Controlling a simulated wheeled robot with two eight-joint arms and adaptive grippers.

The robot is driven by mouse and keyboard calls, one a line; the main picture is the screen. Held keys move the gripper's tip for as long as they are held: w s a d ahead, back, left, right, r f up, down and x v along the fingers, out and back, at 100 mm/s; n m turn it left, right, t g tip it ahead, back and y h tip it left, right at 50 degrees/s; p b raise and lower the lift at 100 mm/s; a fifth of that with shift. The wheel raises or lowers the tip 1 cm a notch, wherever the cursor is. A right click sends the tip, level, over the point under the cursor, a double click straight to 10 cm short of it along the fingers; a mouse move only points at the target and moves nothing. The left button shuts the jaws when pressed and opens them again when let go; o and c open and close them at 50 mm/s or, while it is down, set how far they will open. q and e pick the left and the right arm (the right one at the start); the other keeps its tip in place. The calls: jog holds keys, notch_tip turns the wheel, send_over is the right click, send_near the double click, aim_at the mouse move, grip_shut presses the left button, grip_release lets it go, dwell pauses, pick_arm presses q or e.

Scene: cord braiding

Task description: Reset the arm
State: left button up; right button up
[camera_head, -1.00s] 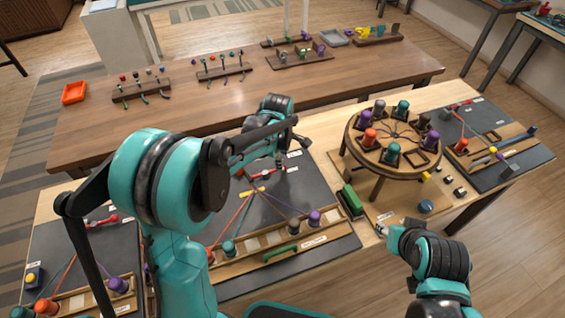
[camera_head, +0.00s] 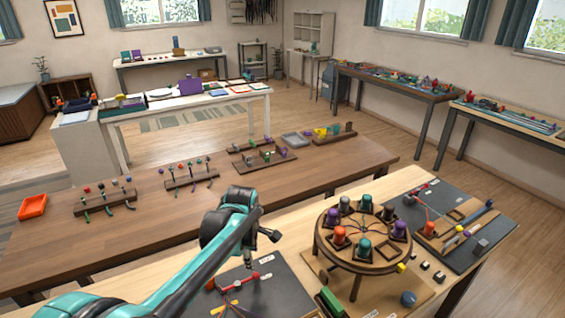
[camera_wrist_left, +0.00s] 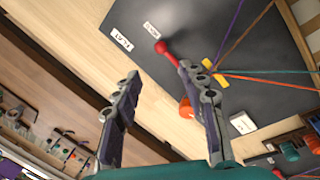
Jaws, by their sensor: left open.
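My left arm comes in from the left, and its gripper (camera_head: 249,262) hangs over the dark mat (camera_head: 286,296). In the left wrist view the gripper (camera_wrist_left: 159,72) has its two fingers wide apart with nothing between them. The right finger overlaps a red-tipped peg (camera_wrist_left: 168,52) on the mat, but I cannot tell whether they touch. An orange piece (camera_wrist_left: 186,107) shows beside that finger. The red peg also shows in the head view (camera_head: 240,282), near a yellow piece (camera_head: 231,305). My right gripper is not in view.
A round wooden braiding stand (camera_head: 322,247) with several coloured bobbins stands to the right, with a green block (camera_head: 331,302) near it. Another dark mat (camera_head: 475,215) lies at far right. A brown table (camera_head: 150,235) behind holds peg racks and an orange tray (camera_head: 33,206).

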pick_arm(q)
jog(key=s+a+r+m+t, duration=0.1)
jog(key=s+m+t, duration=0.1)
jog(key=s+m, duration=0.7)
jog(key=s+a+r+m+t, duration=0.1)
jog(key=s+a+m+t, duration=0.1)
jog(key=s+m, duration=0.7)
jog(key=s, duration=0.3)
jog(key=shift+s+a+r+t, duration=0.15)
jog(key=shift+s+t, duration=0.15)
jog(key=shift+t, duration=0.1)
